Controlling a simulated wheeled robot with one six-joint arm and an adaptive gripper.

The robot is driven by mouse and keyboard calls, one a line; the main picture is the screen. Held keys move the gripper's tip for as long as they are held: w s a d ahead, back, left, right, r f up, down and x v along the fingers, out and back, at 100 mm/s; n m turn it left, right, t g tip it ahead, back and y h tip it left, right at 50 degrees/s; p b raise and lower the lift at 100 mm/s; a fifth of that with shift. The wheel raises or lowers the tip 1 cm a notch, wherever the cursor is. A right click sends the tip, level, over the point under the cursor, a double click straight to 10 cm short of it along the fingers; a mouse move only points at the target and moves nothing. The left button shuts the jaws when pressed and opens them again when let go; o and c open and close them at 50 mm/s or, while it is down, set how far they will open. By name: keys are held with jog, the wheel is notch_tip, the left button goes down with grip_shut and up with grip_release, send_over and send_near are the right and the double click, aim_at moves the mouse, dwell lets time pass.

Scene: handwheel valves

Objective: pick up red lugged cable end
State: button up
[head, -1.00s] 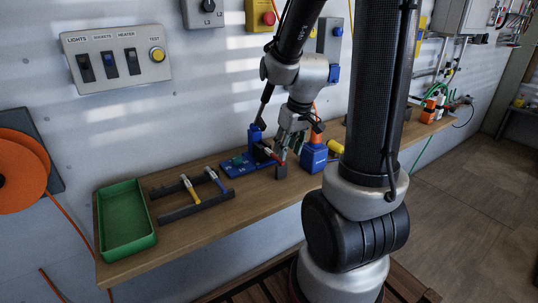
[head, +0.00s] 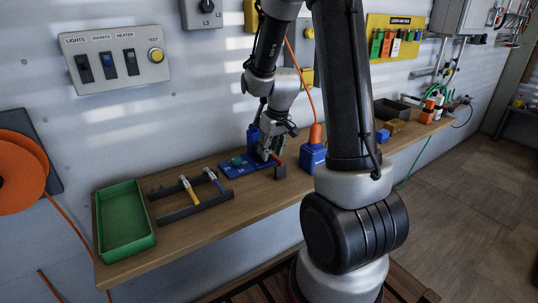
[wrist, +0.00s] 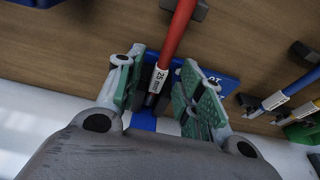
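The red cable end (wrist: 174,47) runs from the top of the wrist view down between my fingers, with a white "25" label near its dark tip. In the head view a short red part of it (head: 277,160) shows beside my gripper (head: 268,153), above a dark block (head: 281,173). In the wrist view my gripper (wrist: 160,92) is open, its green-padded fingers on either side of the labelled end. Gaps seem to show between cable and pads. The lug itself is mostly hidden in shadow. A blue plate (head: 238,171) lies below my gripper.
A dark rack (head: 196,205) holds a yellow cable end (head: 189,190) and a blue one (head: 216,181). A green tray (head: 125,222) stands at the bench's left. A blue box (head: 313,157) with an orange plug stands right of my gripper. The front bench strip is clear.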

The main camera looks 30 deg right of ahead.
grip_shut()
jog(key=shift+r, duration=0.1)
dwell(0.4)
